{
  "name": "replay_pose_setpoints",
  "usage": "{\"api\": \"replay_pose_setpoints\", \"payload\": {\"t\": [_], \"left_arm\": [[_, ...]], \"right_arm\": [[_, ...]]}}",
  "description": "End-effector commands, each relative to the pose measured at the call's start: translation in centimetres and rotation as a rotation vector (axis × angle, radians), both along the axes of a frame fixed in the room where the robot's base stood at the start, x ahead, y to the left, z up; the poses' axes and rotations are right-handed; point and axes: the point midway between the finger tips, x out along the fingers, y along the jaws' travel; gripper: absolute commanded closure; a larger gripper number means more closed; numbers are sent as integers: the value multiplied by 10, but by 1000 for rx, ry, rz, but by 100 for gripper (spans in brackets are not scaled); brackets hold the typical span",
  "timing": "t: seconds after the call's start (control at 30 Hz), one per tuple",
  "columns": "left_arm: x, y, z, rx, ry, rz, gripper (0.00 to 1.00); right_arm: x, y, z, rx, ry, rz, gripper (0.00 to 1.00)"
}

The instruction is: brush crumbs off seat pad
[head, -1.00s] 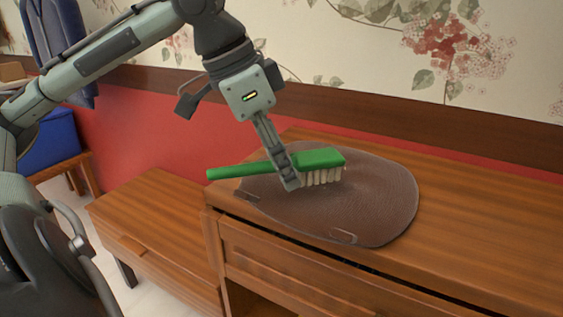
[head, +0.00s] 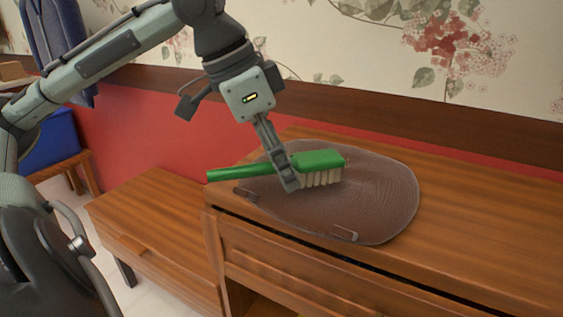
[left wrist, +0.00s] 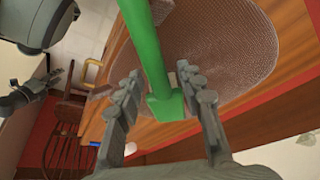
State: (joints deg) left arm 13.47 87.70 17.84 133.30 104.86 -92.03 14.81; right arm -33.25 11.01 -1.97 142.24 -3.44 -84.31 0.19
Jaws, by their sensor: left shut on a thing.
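The seat pad (head: 385,205) is a thin, dark brown, rounded pad lying on the wooden cabinet top, with small loops at its near edge. It also shows in the left wrist view (left wrist: 240,45). A green brush (head: 318,158) with pale bristles is over the pad, bristles down, at its left-middle part; I cannot tell how firmly they touch. My left gripper (head: 290,184) is shut on the brush, whose handle points left. In the left wrist view the green brush (left wrist: 150,60) passes between the fingers (left wrist: 165,95). I cannot make out any crumbs. My right gripper (left wrist: 50,85) shows small there, its jaws unclear.
The wooden cabinet top (head: 480,230) is clear right of the pad. A lower wooden unit (head: 150,215) stands to the left. The red and floral wall (head: 370,60) is close behind. A blue thing (head: 50,145) and a chair (left wrist: 65,130) are farther off.

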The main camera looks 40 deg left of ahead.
Motion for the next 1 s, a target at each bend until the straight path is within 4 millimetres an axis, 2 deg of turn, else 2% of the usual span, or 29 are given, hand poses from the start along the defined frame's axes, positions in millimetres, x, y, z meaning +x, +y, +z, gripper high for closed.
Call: {"api": "replay_pose_setpoints", "payload": {"t": [0.87,1.0], "left_arm": [[0,0,-18,-1,-1,0,86],[2,0,-15,-1,1,1,86]], "right_arm": [[0,0,-14,0,0,0,60],[0,0,-8,0,0,0,60]]}}
